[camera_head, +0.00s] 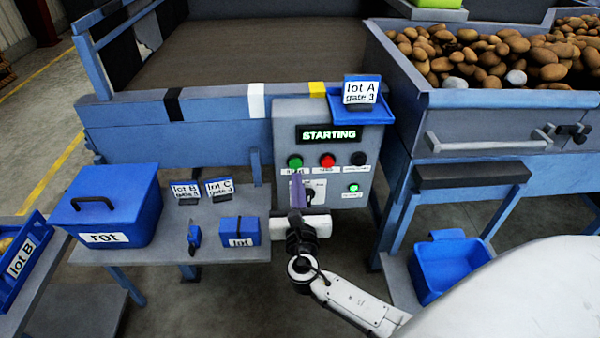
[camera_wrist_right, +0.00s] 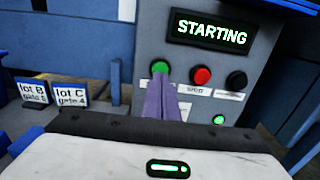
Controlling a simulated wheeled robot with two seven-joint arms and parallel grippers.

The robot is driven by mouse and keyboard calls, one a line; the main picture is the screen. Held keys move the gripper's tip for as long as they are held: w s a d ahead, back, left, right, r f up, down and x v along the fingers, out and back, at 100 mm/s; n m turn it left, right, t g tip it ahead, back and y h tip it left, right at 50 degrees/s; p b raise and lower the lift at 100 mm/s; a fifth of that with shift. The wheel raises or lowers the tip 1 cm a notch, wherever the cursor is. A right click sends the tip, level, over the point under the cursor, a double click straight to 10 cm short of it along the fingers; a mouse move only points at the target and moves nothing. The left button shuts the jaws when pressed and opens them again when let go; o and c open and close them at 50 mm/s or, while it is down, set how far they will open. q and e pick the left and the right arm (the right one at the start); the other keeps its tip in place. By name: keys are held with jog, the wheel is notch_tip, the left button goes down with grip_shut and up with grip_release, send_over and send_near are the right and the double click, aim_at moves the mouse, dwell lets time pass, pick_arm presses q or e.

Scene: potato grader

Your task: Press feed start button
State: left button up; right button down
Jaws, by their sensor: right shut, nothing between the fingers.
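The grey control box (camera_head: 371,143) stands upright at the end of the blue belt frame. Its display (camera_head: 330,134) reads "STARTING" in green. Below the display are a green button (camera_head: 295,162), a red button (camera_head: 327,160) and a black button (camera_head: 358,158). My right gripper (camera_head: 296,176) is shut and empty, its purple fingers pointing up at the green button. In the right wrist view the fingertips (camera_wrist_right: 161,78) overlap the lower part of the green button (camera_wrist_right: 160,67); I cannot tell whether they touch it. My left gripper is not in view.
A lit green lamp (camera_head: 353,188) sits lower on the box. The side table (camera_head: 230,255) at left holds a blue "rot" box (camera_head: 112,205), lot cards and a small blue box (camera_head: 240,230). A potato bin (camera_head: 480,98) stands right; a blue tub (camera_head: 450,268) sits below it.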

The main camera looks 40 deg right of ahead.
jog(key=v, duration=0.9)
jog(key=shift+s+a, duration=0.25)
jog(key=shift+s, duration=0.05)
jog(key=shift+f, duration=0.2)
jog(key=s+a+f+m+g+y, duration=0.2)
jog(key=s+f+m+g+y, duration=0.1)
jog(key=s+f+m, duration=0.4)
jog(key=s+a+f+m+g+y, duration=0.25)
jog(key=f+m, duration=0.25)
jog(key=f, duration=0.4)
jog(key=s+a+f+m+g+y, duration=0.1)
jog(key=s+a+m+y, duration=0.5)
jog(key=m, duration=0.9)
jog(key=shift+s+a+f+m, duration=0.4)
jog(key=shift+s+a, duration=0.15)
jog(key=shift+s, duration=0.7)
dwell(0.9)
